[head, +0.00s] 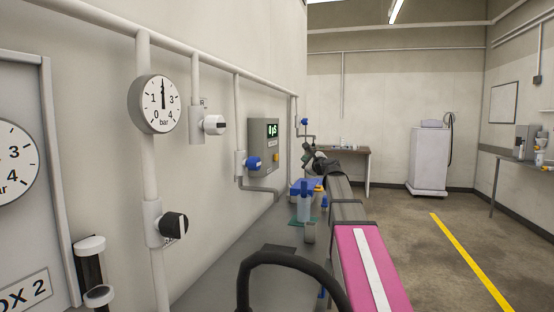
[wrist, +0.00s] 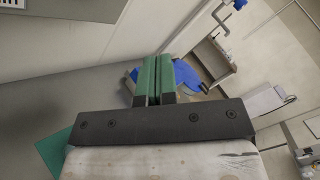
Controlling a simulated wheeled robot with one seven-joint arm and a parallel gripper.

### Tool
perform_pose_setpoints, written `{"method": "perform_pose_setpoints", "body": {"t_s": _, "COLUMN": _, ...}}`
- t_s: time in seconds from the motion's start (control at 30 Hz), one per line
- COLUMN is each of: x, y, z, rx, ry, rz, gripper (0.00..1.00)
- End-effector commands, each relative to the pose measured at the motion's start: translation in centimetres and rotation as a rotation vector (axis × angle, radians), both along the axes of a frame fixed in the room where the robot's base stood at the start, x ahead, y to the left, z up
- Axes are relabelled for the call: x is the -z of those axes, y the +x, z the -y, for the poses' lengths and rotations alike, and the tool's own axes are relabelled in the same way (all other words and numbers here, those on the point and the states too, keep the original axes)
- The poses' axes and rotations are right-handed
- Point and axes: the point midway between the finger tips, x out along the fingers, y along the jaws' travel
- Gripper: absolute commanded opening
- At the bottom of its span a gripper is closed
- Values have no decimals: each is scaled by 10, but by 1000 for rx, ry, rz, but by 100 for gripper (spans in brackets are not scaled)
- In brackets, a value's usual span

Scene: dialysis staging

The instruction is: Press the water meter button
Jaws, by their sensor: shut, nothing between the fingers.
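The water meter (head: 263,148) is a grey box on the left wall in the head view, with a dark display showing green characters. A small yellowish button (head: 276,156) appears on its face below the display. My gripper (head: 307,156) is at the far end of my arm, to the right of the meter and apart from it, small and partly hidden by the arm. In the wrist view the green fingertips (wrist: 158,75) are shut together with nothing between them. A grey panel (wrist: 75,8) at the top left of that view may be the meter; its button cannot be made out there.
A blue-capped bottle (head: 304,206) and a blue tray (head: 302,186) stand on the counter (head: 235,255) below the meter. A blue valve knob (head: 253,163) sticks out left of the meter. Pipes and gauges line the wall. The floor to the right is open.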

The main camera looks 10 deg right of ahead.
Motion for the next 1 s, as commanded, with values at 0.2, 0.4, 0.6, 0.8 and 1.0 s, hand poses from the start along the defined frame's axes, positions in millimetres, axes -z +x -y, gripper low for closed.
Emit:
{"method": "perform_pose_setpoints", "body": {"t_s": 0.2, "x": 0, "y": 6, "z": -14, "rx": -1, "ry": -1, "rz": 0, "gripper": 0}}
{"method": "perform_pose_setpoints", "body": {"t_s": 0.4, "x": 0, "y": 16, "z": -38, "rx": -1, "ry": 1, "rz": 0, "gripper": 0}}
{"method": "perform_pose_setpoints", "body": {"t_s": 0.6, "x": 0, "y": 25, "z": -60, "rx": -1, "ry": 0, "rz": 0, "gripper": 0}}
{"method": "perform_pose_setpoints", "body": {"t_s": 0.8, "x": 0, "y": 32, "z": -75, "rx": -1, "ry": 0, "rz": -1, "gripper": 0}}
{"method": "perform_pose_setpoints", "body": {"t_s": 1.0, "x": 0, "y": 34, "z": -81, "rx": 0, "ry": 0, "rz": 0, "gripper": 0}}
